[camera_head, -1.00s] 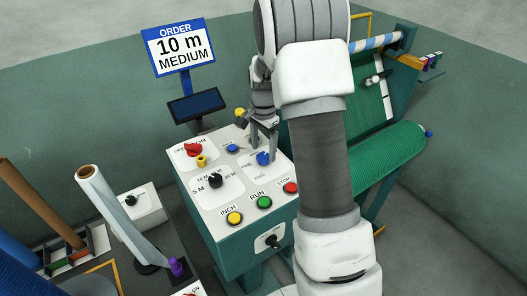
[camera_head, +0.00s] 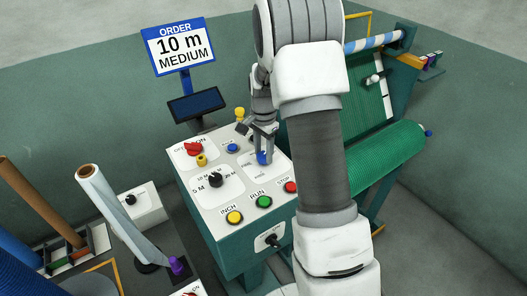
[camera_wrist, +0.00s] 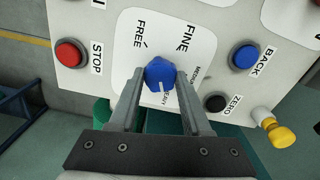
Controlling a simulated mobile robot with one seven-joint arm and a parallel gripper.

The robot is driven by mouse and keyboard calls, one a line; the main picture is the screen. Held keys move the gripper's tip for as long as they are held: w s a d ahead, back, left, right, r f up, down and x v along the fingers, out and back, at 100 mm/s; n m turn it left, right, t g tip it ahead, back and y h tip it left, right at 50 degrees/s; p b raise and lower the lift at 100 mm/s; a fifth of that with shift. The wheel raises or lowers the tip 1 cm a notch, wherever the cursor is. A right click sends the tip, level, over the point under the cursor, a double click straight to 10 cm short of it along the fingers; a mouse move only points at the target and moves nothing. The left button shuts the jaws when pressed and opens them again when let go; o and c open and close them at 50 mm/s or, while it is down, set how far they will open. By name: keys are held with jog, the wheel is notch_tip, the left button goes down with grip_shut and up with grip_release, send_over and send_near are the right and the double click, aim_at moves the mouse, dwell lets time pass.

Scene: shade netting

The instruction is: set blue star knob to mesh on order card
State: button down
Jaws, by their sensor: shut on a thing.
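The blue star knob (camera_wrist: 160,73) sits on a white dial plate, with my gripper's (camera_wrist: 161,80) two fingers closed on its sides. In the head view the knob (camera_head: 262,158) is partly covered by my gripper (camera_head: 263,151). The dial reads FREE, FINE, a partly hidden word starting MEDIU, and another mostly hidden label. A pale mark on the knob's lower side lies near that last label; its exact setting is hard to tell. The order card (camera_head: 179,50) reads 10 m MEDIUM.
The panel has a red switch (camera_head: 194,149), a black length knob (camera_head: 216,180), INCH (camera_head: 234,217), RUN (camera_head: 264,202) and STOP (camera_head: 290,187) buttons. BACK (camera_wrist: 243,56) and ZERO (camera_wrist: 215,102) buttons lie close to my fingers. A green net roll (camera_head: 385,158) stands at right.

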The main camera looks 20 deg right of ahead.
jog(key=shift+n, duration=0.3)
jog(key=n+b, duration=0.2)
jog(key=n, duration=0.3)
jog(key=n+b, duration=0.1)
jog(key=n, duration=0.6)
dwell(0.6)
jog(key=shift+c, duration=1.8)
grip_release()
jog(key=shift+r, duration=0.1)
